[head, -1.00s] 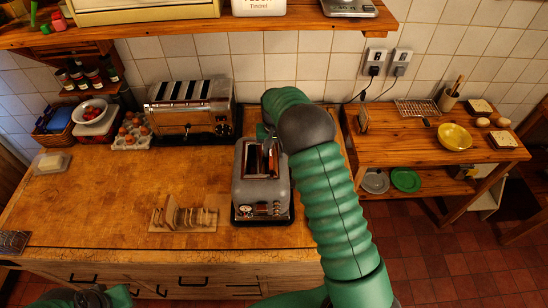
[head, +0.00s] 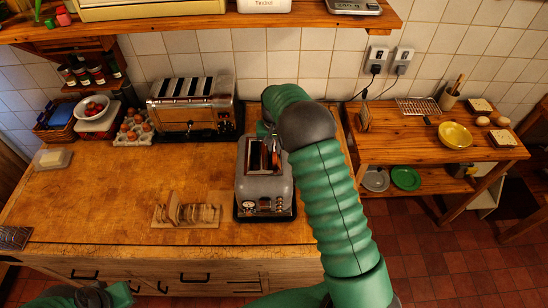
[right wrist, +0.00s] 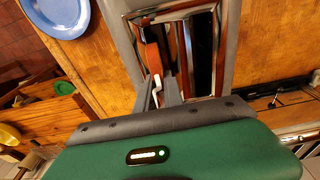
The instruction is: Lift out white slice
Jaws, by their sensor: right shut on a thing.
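A grey two-slot toaster (head: 264,190) stands on the worktop; its slots also show in the right wrist view (right wrist: 226,60). My right gripper (head: 267,138) is low over its far end, partly hidden by my arm. In the right wrist view, my right gripper's fingers (right wrist: 166,92) are close together at the slot opening, shut on a thin thing I take to be the white slice. Its face is hidden by the fingers and slot, so its colour is unclear. My left gripper (head: 100,296) is at the bottom left edge, its jaws unclear.
A chrome toaster (head: 192,112) and egg tray (head: 133,128) stand behind. The right-hand side table holds a yellow bowl (head: 455,135). The worktop's left middle is clear.

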